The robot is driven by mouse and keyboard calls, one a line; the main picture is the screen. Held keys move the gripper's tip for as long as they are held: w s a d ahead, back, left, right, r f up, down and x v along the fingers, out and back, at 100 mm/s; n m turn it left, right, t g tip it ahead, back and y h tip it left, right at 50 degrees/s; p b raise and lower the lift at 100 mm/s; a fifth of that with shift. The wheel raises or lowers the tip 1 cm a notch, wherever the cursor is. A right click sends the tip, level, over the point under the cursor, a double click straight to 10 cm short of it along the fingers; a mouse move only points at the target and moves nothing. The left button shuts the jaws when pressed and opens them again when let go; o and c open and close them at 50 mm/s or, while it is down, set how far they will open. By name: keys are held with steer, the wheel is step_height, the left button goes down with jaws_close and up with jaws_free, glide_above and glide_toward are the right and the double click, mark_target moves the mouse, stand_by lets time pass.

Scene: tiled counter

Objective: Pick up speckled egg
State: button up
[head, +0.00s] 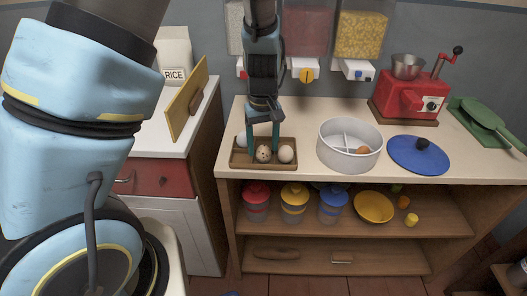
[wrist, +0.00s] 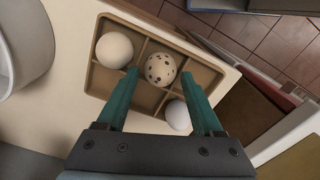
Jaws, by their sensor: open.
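The speckled egg (wrist: 160,69) is white with dark spots and sits in a compartment of the brown wooden tray (wrist: 100,84). In the head view the speckled egg (head: 263,153) is in the front middle of the tray (head: 240,163). A cream egg (wrist: 114,50) is beside it in another compartment, and a white egg (wrist: 178,115) is in a third. My gripper (wrist: 165,82) is open, with its teal fingers pointing toward the tray. In the wrist view the speckled egg shows between and just beyond the fingertips. I cannot tell the exact height of the fingertips above the tray.
A white divided round container (head: 348,160) with a brown egg inside stands right of the tray. A blue lid (head: 415,155) and a red grinder (head: 405,97) are farther right. Dispensers hang behind. The counter's front edge is close to the tray.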

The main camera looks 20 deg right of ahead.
steer(key=shift+f, duration=0.4)
steer(key=c, duration=0.5)
steer(key=shift+c, duration=0.2)
